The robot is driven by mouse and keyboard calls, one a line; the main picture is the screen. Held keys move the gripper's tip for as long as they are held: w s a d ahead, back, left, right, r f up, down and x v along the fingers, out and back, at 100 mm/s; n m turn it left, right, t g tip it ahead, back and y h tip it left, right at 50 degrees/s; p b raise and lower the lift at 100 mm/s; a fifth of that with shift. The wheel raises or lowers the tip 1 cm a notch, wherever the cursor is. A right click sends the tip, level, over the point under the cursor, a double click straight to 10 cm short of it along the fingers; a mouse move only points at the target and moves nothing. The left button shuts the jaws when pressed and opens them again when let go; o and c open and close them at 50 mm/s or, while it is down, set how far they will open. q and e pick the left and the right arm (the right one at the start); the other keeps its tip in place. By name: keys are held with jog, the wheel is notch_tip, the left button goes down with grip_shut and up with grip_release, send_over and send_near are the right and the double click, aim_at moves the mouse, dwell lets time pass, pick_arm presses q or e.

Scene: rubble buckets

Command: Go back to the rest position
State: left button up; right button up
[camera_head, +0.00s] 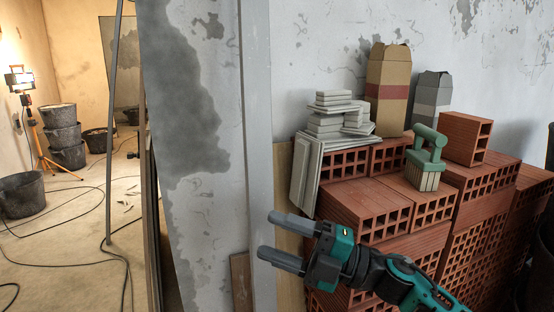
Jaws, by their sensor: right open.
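My right gripper (287,240) is teal and black with two grey fingers. Its arm comes in from the lower right, and the fingers point left in front of the grey wall edge. The fingers are apart with nothing between them. The gripper is in front of the stacked red hollow bricks (372,205) and hides part of them. My left gripper does not show in this view.
On the bricks stand a green-handled brush (427,158), a tan bag (387,88), a grey bag (430,103), stacked grey tiles (333,115) and a loose brick (465,138). Left, past the wall, are buckets (62,136), a lamp tripod (37,138) and floor cables (62,206).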

jog(key=s+d+f+m+t+h, duration=0.2)
jog(key=d+f+m+t+h, duration=0.35)
jog(key=f+m, duration=0.45)
jog(key=s+d+f+m+t+h, duration=0.2)
jog(key=d+f+m+t+h, duration=0.4)
jog(key=f+m, duration=0.5)
jog(key=s+d+f+m+g+h, duration=0.2)
jog(key=s+f+m+h, duration=0.1)
jog(key=s+f, duration=0.3)
jog(key=s+d+f+m+g+h, duration=0.3)
jog(key=s+f+m, duration=0.2)
jog(key=s+f, duration=0.1)
jog(key=shift+s+d+f+g+h, duration=0.3)
jog(key=shift+s+f+g+h, duration=0.05)
jog(key=shift+s, duration=0.55)
